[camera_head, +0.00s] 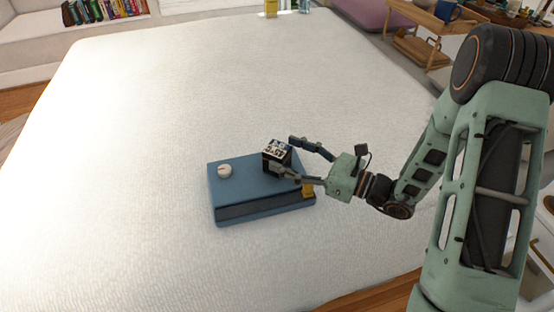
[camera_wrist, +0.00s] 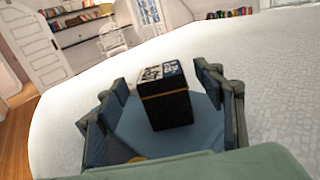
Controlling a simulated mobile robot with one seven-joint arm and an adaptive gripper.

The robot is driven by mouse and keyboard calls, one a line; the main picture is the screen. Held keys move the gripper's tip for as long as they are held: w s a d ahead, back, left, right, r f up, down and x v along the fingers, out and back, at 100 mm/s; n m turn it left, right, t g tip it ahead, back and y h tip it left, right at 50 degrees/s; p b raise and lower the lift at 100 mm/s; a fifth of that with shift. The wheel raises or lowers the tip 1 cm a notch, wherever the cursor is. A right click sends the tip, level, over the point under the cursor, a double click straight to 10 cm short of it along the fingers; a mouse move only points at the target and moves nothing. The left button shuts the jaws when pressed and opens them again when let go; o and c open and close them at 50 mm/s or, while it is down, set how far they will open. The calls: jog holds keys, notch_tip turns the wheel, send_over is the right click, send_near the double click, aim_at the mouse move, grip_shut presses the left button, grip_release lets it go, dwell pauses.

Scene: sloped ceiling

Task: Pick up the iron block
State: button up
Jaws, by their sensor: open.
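A dark block with a black-and-white printed top (camera_head: 277,150), which I take to be the iron block, stands upright on a blue case (camera_head: 240,194) on the bed. My gripper (camera_head: 286,158) comes in from the right, with its fingers spread and their ends close to the block. In the wrist view the block (camera_wrist: 166,105) stands between the two open fingers (camera_wrist: 163,88), with a thin yellow line around it. A gap shows on its left; the right finger is nearer to it. I cannot tell whether either finger touches it.
A small whitish round object (camera_head: 224,171) sits on the left part of the blue case. A yellow object (camera_head: 308,189) is at the right end, partly behind my gripper. The white bed (camera_head: 150,120) is clear around the case. Small items (camera_head: 271,8) stand at its far edge.

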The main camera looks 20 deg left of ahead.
jog(key=shift+x, duration=0.85)
jog(key=shift+c, duration=0.3)
jog(key=shift+r, duration=0.1)
grip_shut()
